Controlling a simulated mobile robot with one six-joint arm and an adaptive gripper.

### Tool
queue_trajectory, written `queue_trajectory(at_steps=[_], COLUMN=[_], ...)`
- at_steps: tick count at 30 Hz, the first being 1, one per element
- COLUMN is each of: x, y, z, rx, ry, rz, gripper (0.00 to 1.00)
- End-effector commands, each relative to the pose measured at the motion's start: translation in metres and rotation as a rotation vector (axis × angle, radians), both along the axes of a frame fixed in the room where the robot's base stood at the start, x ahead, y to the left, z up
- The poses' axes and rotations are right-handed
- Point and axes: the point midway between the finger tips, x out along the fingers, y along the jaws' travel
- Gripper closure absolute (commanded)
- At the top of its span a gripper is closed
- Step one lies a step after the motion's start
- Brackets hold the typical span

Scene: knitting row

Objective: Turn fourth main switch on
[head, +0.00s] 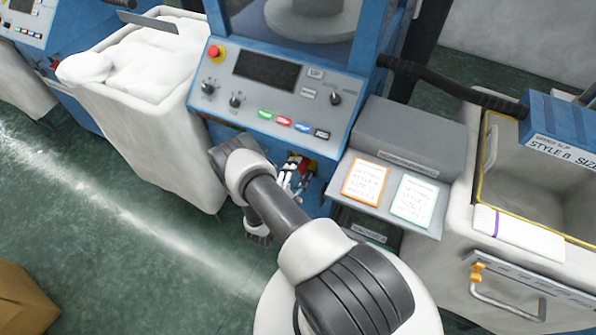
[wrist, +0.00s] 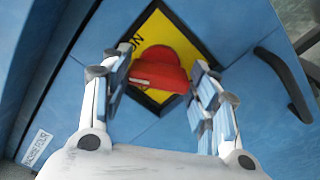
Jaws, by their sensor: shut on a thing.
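The red main switch (wrist: 160,72) sits on a yellow plate (wrist: 163,30) with a black diamond-shaped border, on the blue front of a machine. Black letters that look like "ON" show at the plate's upper left, partly behind a finger. The switch's red grip bar lies roughly crosswise in the wrist view. My gripper (wrist: 163,64) has one finger on each side of the switch and is shut on it. In the head view my gripper (head: 292,180) is low at the machine's front, under the control panel, and mostly hides the switch.
Above is the control panel (head: 222,75) with a red stop button (head: 214,51), knobs and coloured buttons. A white bin of cloth (head: 150,60) stands left, a grey box with cards (head: 405,138) right. A black handle (wrist: 283,84) is right of the switch in the wrist view.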

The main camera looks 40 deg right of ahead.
Motion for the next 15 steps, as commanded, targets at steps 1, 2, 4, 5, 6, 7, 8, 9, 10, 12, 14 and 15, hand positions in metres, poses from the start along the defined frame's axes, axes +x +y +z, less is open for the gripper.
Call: queue_trajectory(at_steps=[1, 2, 4, 5, 6, 7, 8, 9, 10, 12, 14, 15], x=[0.0000, -0.0001, -0.0002, -0.0003, -0.0003, -0.0002, -0.0003, -0.0003, -0.0003, -0.0004, -0.0003, -0.0003], y=[-0.0001, -0.0001, -0.0002, -0.0002, -0.0002, -0.0002, -0.0002, -0.0002, -0.0002, -0.0003, -0.0002, -0.0002], z=[-0.0003, -0.0004, -0.0007, -0.0007, -0.0008, -0.0009, -0.0010, -0.0011, -0.0012, -0.0014, -0.0014, -0.0015], rx=[0.016, 0.027, 0.052, 0.062, 0.075, 0.085, 0.094, 0.106, 0.115, 0.134, 0.149, 0.157], ry=[-0.040, -0.065, -0.125, -0.149, -0.181, -0.205, -0.227, -0.257, -0.278, -0.323, -0.359, -0.380], rz=[0.000, 0.000, 0.000, 0.000, 0.000, 0.000, 0.000, 0.000, 0.000, 0.000, 0.000, 0.000], gripper=[0.69, 0.69, 0.69, 0.69, 0.69, 0.69, 0.69, 0.69, 0.69, 0.69, 0.69, 0.69])
